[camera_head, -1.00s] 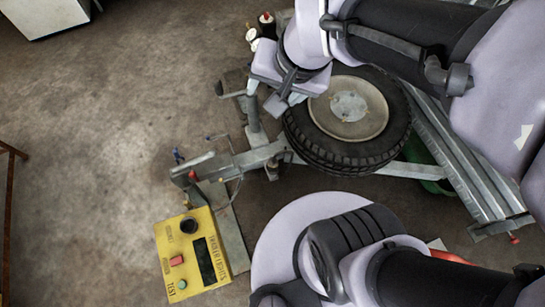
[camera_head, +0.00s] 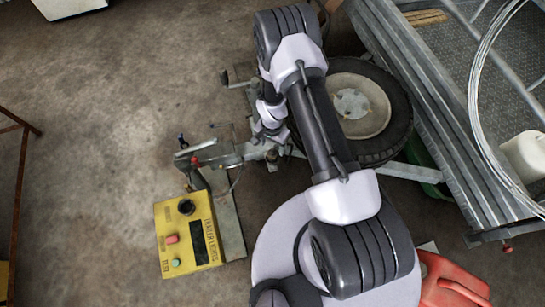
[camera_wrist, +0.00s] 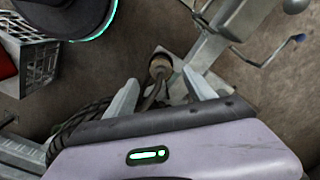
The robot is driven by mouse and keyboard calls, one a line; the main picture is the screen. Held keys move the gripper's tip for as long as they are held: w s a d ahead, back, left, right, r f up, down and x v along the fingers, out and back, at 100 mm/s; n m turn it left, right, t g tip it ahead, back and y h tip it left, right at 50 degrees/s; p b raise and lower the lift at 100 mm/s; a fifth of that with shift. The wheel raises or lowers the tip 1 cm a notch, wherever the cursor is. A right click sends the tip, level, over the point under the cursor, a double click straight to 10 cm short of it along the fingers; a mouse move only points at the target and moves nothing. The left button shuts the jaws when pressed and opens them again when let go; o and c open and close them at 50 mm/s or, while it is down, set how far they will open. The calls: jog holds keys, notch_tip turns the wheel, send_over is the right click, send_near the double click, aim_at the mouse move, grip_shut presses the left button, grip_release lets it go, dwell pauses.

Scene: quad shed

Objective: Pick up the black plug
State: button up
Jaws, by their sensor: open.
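A dark, round-ended plug (camera_wrist: 160,66) with a cable trailing below it shows in the wrist view, beside grey metal trailer parts. I take it to be the black plug; its colour looks brownish-black. My gripper (camera_wrist: 160,78) is open, with one finger on either side of the plug and its cable in the picture. I cannot tell whether the fingers touch it or how far off it is. In the head view my gripper (camera_head: 272,128) is over the trailer's coupling, left of the wheel, and the plug cannot be made out clearly there.
A yellow trailer-lights test box (camera_head: 171,221) with a round black socket lies at lower left. The trailer wheel (camera_head: 384,94) and metal trailer bed (camera_head: 430,95) are at right. A red container (camera_head: 450,280) stands lower right.

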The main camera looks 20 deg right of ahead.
aim_at(273, 151)
notch_tip(273, 151, down, 8)
jog(key=b, duration=0.3)
jog(key=shift+w+d, duration=0.1)
jog(key=shift+w, duration=0.05)
jog(key=shift+r, duration=0.15)
grip_shut()
